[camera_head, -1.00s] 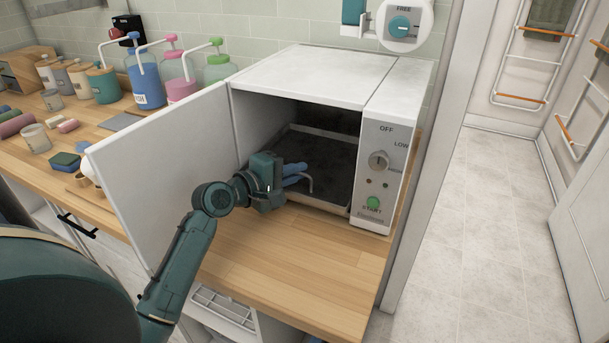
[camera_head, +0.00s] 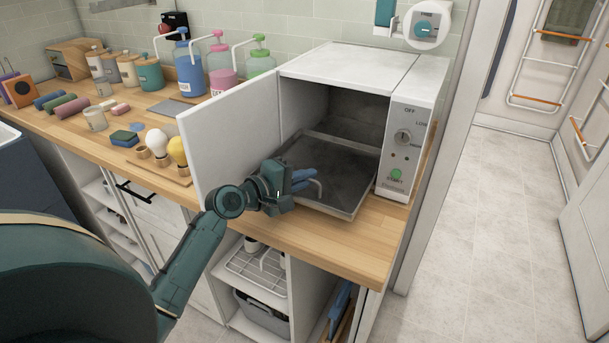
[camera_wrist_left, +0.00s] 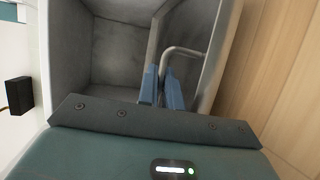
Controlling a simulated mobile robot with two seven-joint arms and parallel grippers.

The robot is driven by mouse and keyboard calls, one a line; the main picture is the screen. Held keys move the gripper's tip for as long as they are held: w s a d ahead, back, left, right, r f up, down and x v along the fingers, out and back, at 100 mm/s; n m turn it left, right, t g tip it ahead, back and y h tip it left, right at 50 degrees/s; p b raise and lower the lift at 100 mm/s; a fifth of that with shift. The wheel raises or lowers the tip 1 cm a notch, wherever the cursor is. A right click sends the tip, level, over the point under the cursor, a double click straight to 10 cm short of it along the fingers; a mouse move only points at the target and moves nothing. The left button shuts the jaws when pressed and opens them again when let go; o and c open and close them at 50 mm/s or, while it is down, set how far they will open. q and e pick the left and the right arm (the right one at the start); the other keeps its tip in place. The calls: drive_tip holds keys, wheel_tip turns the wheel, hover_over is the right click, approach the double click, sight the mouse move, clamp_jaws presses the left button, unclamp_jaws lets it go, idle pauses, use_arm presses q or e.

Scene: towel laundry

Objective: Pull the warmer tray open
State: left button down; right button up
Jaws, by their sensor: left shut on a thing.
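The white warmer (camera_head: 350,67) stands on the wooden counter with its door (camera_head: 228,135) swung open to the left. Its dark tray (camera_head: 335,173) sticks out of the opening over the counter, its back part still inside. My left gripper (camera_head: 312,181) is at the tray's front edge, its blue fingers shut on the tray's bar handle (camera_head: 320,188). In the left wrist view the blue fingers (camera_wrist_left: 163,88) close around one end of the curved metal handle (camera_wrist_left: 186,51). The exact contact is partly hidden. My right gripper is not in view.
Pump bottles (camera_head: 183,82), jars and two bulbs (camera_head: 157,143) stand on the counter left of the door. Open shelves with a wire rack (camera_head: 258,270) lie below the counter. The floor at right (camera_head: 480,220) is clear.

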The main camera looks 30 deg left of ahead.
use_arm(q)
drive_tip(key=shift+s, duration=0.35)
drive_tip(key=c, duration=1.9)
unclamp_jaws()
drive_tip(key=shift+b+v, duration=0.9)
drive_tip(key=shift+v, duration=5.65)
